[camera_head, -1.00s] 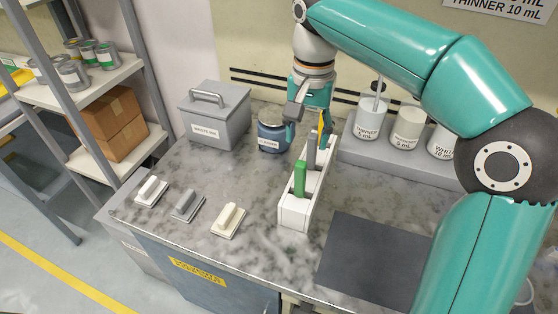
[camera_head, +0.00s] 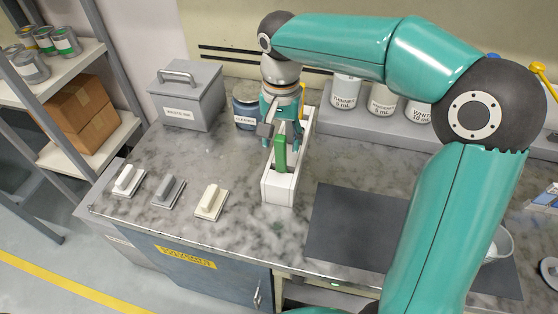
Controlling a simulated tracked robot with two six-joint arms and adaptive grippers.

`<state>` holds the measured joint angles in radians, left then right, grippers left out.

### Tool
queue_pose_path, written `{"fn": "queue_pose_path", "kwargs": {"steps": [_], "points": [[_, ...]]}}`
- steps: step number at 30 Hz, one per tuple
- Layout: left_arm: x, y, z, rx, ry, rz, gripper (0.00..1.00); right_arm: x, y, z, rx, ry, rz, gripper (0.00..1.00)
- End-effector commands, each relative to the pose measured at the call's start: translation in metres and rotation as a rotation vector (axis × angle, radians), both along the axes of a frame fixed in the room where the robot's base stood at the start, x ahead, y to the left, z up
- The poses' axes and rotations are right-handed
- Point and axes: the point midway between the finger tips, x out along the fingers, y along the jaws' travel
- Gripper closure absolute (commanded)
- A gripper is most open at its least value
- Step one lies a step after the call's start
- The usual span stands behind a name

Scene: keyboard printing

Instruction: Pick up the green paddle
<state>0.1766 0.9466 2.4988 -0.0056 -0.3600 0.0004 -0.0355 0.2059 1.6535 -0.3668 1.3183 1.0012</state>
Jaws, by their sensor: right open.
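The green paddle (camera_head: 281,153) stands upright in a white slotted holder (camera_head: 279,190) on the marble counter. My right gripper (camera_head: 281,141) points down over the holder, with its open fingers at the paddle's top, one on the left and one on the right. I cannot tell whether the fingers touch the paddle. My left gripper is not in view.
A grey waste ink box (camera_head: 187,98) and a blue-grey jar (camera_head: 246,112) stand behind and left. Three handled blocks (camera_head: 168,191) lie along the front left. A dark mat (camera_head: 350,232) lies right of the holder. Labelled white containers (camera_head: 382,98) stand on a raised shelf behind.

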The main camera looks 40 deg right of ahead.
Motion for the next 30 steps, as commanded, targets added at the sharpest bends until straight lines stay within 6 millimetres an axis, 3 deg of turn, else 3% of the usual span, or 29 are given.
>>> {"fn": "queue_pose_path", "kwargs": {"steps": [12,20,30], "points": [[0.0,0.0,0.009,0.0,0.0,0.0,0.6,-0.003,0.002,-0.048,0.0,0.003,-0.002,0.46],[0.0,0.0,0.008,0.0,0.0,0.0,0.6,-0.002,0.002,-0.051,0.0,0.0,-0.002,0.46],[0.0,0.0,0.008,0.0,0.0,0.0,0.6,-0.002,0.002,-0.051,0.0,0.0,-0.001,1.0]]}}
